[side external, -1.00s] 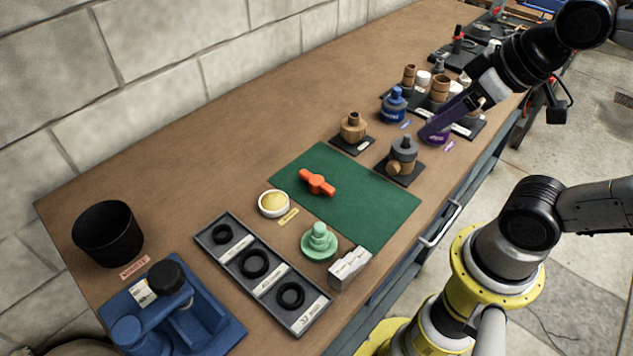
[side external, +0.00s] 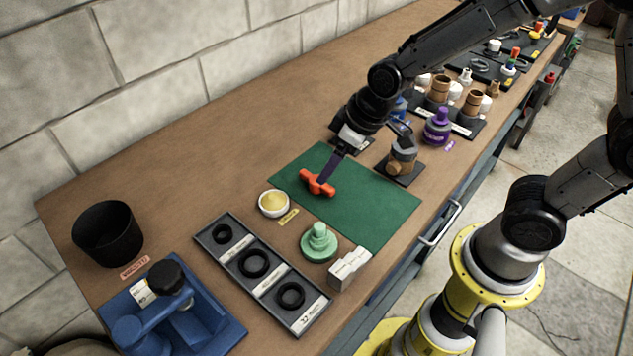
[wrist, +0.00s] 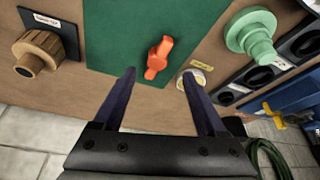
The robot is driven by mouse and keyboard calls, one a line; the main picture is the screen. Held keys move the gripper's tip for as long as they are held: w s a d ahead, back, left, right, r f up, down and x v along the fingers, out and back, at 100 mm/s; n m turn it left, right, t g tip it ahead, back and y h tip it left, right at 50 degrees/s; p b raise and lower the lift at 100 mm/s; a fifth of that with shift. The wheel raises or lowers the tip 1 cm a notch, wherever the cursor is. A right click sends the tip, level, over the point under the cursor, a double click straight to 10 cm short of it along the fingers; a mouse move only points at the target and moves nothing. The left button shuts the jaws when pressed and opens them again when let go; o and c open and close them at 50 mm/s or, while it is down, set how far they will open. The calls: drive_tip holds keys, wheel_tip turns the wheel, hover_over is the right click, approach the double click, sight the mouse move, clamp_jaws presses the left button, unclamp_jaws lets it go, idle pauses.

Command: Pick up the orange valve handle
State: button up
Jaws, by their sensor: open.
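The orange valve handle (side external: 314,186) lies on the green mat (side external: 375,205), near the mat's left side. In the wrist view the handle (wrist: 158,57) lies ahead of my gripper (wrist: 159,84), between the lines of its two spread fingers. My gripper (side external: 326,174) is open and empty there, pointing down. In the side view its dark fingers reach the handle and cover part of it. I cannot tell whether they touch it.
A yellow-filled dish (side external: 274,203) and a pale green fitting (side external: 319,243) stand close to the mat. A grey tray of black rings (side external: 262,272) lies to the left. A brass valve (side external: 402,158) stands near the mat's far right corner. The mat's right half is clear.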

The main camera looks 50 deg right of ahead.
drive_tip(key=shift+x, duration=3.5)
drive_tip(key=shift+w+d, duration=0.1)
drive_tip(key=shift+d, duration=0.05)
clamp_jaws()
